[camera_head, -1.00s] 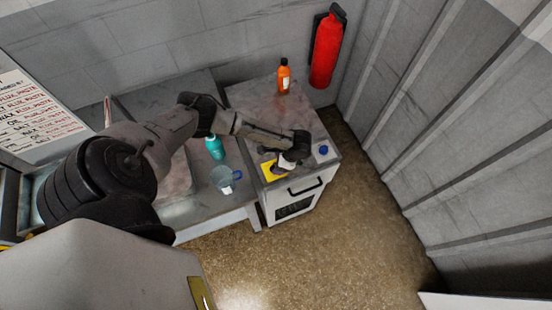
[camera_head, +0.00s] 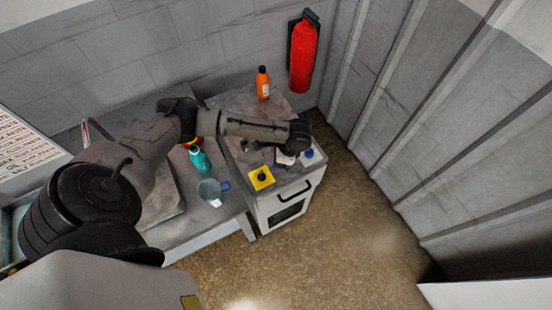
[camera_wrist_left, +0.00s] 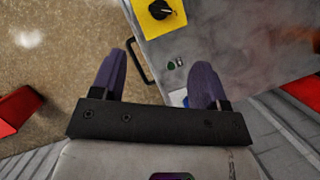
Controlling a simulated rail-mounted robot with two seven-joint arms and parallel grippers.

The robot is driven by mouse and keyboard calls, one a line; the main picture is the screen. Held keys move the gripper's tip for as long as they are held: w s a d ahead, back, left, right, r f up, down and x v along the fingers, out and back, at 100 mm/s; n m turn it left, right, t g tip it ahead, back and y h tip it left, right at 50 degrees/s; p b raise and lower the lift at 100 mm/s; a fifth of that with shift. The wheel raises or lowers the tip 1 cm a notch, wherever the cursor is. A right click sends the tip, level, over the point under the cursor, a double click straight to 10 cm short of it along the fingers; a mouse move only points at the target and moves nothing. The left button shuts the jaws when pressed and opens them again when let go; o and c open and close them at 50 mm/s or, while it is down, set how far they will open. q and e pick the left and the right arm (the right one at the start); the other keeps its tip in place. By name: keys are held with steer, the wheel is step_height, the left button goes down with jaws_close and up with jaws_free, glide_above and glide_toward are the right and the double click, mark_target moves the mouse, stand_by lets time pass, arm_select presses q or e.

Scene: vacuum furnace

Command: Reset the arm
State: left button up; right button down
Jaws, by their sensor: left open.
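My left arm reaches across the bench in the head view, and its gripper (camera_head: 286,158) hangs over the front part of the white cabinet (camera_head: 290,204). In the left wrist view the gripper (camera_wrist_left: 158,72) has its two dark fingers spread wide with nothing between them. The yellow plate with a black knob (camera_head: 261,178) lies on the cabinet top, just left of the gripper and apart from it. It also shows at the top of the left wrist view (camera_wrist_left: 160,12). My right gripper is in neither view.
A clear jug with a blue handle (camera_head: 212,193) and a teal bottle (camera_head: 199,160) stand on the bench left of the cabinet. An orange bottle (camera_head: 263,84) stands at the cabinet's back. A red fire extinguisher (camera_head: 303,55) hangs on the wall. The floor in front is clear.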

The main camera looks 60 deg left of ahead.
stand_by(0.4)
arm_select(q)
steer(key=w+d+r+m+t, duration=0.1)
steer(key=w+d+r+t, duration=0.4)
steer(key=w+r+t, duration=0.3)
steer(key=d+r+t+h+p, duration=0.25)
steer(key=d+r+t, duration=0.25)
steer(key=d+r, duration=0.55)
steer(key=s+f+n+g+p, duration=0.2)
steer(key=s+n+g+p, duration=0.1)
steer(key=s, duration=1)
steer(key=s+f+n+g+p, duration=0.2)
steer(key=s+n+p, duration=0.1)
steer(key=s, duration=1)
steer(key=shift+f+g+p, duration=0.25)
steer(key=shift+g+p, duration=0.15)
steer(key=shift+p, duration=0.25)
